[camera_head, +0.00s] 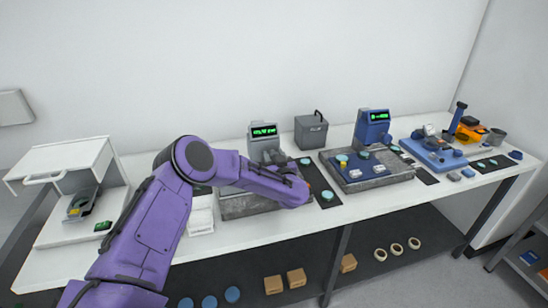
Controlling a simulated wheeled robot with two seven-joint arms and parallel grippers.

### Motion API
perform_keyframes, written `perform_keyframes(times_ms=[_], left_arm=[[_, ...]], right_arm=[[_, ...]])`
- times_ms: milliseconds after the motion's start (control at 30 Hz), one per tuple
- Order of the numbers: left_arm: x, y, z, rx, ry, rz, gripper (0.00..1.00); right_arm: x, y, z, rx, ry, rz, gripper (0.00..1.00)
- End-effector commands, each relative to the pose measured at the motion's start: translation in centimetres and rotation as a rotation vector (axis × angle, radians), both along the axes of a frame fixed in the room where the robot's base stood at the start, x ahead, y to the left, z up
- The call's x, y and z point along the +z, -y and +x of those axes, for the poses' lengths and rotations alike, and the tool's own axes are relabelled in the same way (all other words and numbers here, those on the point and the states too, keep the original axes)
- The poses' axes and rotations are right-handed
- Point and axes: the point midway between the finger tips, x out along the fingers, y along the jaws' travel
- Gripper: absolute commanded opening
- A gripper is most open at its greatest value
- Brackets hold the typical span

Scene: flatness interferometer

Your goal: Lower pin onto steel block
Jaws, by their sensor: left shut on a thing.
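My left arm comes in from the lower left and reaches over the bench. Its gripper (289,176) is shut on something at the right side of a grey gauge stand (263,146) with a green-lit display. The wrist hides the fingertips and what they hold. The stand rises from a dark grey stone base (238,209), largely covered by my forearm. I cannot make out the pin or a steel block there. My right gripper is not in view.
A blue gauge stand (372,127) on a second stone base (352,184) stands to the right. A grey lidded box (311,132) stands behind. A white cabinet (72,160) and a small white tray (201,221) are at left. Dark mats with discs flank the bases.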

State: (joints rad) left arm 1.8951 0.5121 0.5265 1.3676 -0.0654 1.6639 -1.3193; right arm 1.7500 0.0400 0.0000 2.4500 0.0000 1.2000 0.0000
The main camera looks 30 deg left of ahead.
Motion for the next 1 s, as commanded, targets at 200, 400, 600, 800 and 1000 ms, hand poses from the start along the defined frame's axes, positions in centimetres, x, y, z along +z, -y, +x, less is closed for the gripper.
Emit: perform_keyframes(times_ms=[200,400,600,800,1000], left_arm=[[-0.3,0.0,-0.1,0.0,0.038,-0.032,0.15],[-0.4,-0.1,-0.1,0.001,0.136,-0.115,0.15],[-0.6,-0.1,-0.1,0.0,0.273,-0.233,0.15],[-0.7,-0.1,-0.2,0.0,0.418,-0.357,0.15],[-0.8,-0.2,-0.2,-0.001,0.563,-0.482,0.15]], right_arm=[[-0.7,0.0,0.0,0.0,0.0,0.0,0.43],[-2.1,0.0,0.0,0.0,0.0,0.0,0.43],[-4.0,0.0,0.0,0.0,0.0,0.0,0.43],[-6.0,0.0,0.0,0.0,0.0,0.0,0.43],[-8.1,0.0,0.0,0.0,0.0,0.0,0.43]])
